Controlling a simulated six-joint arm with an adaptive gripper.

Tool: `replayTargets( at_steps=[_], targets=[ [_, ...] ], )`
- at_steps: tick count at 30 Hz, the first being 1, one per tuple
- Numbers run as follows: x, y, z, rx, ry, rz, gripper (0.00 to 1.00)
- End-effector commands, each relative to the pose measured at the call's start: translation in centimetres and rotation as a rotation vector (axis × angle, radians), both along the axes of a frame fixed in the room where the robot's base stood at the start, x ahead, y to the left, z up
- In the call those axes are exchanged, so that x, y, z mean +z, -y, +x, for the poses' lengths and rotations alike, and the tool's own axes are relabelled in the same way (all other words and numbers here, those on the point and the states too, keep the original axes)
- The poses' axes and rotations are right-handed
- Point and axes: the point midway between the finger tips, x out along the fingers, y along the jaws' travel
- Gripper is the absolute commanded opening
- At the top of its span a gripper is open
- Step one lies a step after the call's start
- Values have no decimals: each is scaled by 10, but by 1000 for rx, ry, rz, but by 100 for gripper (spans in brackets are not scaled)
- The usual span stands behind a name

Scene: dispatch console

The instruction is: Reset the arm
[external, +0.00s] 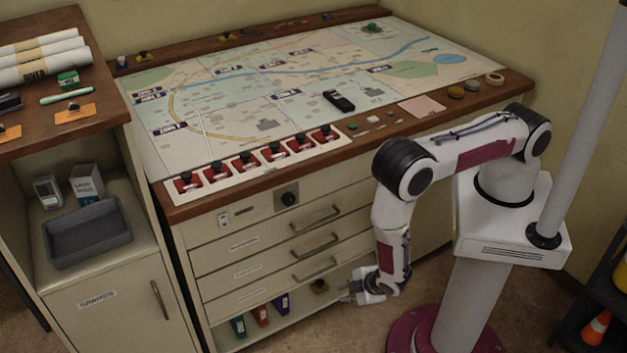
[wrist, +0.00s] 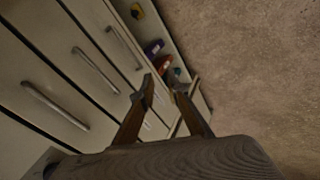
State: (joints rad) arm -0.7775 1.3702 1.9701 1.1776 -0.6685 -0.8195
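My gripper (external: 352,291) hangs low in front of the drawer unit, near the open bottom shelf, in the external view. In the wrist view my gripper (wrist: 162,86) shows two dark fingers with a gap between the tips. It looks open and nothing shows between the fingers. My arm reaches over from its white column at the right and bends down at the elbow beside the desk's front edge.
The map desk (external: 172,213) carries a row of red switches and a black toy car (external: 339,101). Drawer handles (external: 315,218) stick out near my arm. Several coloured bins, including a green one (external: 238,326), stand on the bottom shelf. A grey tray (external: 88,240) sits in the left cabinet. Floor (wrist: 250,75) is clear.

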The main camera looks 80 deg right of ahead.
Motion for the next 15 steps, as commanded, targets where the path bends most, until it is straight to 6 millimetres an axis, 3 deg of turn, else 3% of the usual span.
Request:
replayTargets(
  at_steps=[6,15],
  targets=[
    [21,-42,-10,-43,-118,188,14],
    [70,-80,-22,-88,-255,363,14]
  ],
)
